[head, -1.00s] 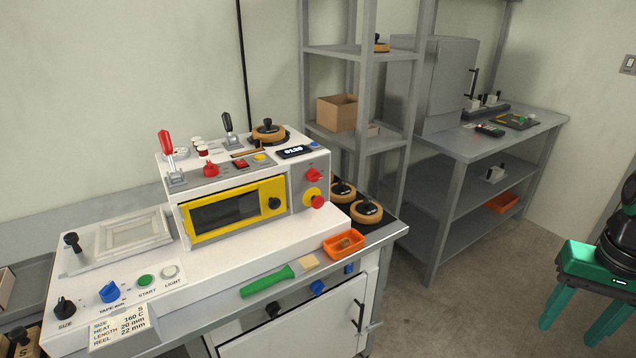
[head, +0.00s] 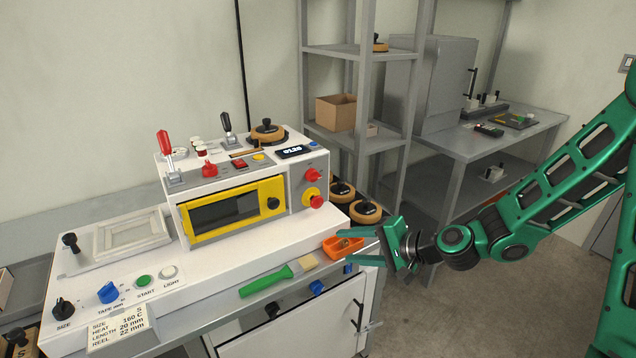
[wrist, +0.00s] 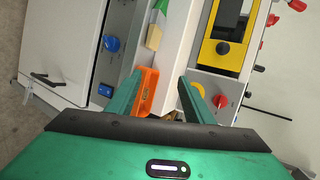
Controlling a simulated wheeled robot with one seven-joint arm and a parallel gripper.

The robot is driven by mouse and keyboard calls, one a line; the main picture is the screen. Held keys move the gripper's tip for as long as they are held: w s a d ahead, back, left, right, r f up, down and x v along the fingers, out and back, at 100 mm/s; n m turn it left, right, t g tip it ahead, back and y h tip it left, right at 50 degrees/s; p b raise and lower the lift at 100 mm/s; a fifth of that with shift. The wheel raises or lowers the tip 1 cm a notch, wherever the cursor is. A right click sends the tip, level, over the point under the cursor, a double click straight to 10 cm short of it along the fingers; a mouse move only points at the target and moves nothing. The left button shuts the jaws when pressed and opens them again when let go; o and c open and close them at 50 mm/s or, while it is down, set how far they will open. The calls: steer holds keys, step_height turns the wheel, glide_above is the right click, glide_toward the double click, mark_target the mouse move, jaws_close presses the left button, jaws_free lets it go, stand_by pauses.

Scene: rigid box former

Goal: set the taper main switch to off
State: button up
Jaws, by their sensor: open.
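The taper is the white machine (head: 240,180) with a yellow-framed window. A red rotary knob (head: 313,174) sits on its right front panel, above a red mushroom button (head: 317,201) on a yellow base. I see no readable label marking the main switch, and the knob's setting is too small to tell. My gripper (head: 346,246) is open and empty, at the bench's right front corner, below and right of these controls. Its fingers (wrist: 160,80) appear over the orange bin in the wrist view.
The orange bin (head: 343,247) stands close to my fingers. A green-handled brush (head: 268,282) lies on the bench's front edge. Tape reels (head: 365,211) stand right of the machine. Grey shelving (head: 355,90) rises behind. Open floor lies to the right.

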steer(key=w+a+r+m+t+y, duration=0.2)
steer(key=w+a+r+m, duration=0.1)
steer(key=r+m, duration=0.15)
steer(key=m+t, duration=0.4)
steer(key=m, duration=0.1)
glide_toward(317, 179)
steer(key=shift+n+h, duration=0.25)
steer(key=shift+h, duration=0.05)
steer(key=x, duration=0.9)
steer(key=shift+s+a+r, duration=0.1)
steer(key=shift+s+r, duration=0.05)
steer(key=shift+r, duration=0.05)
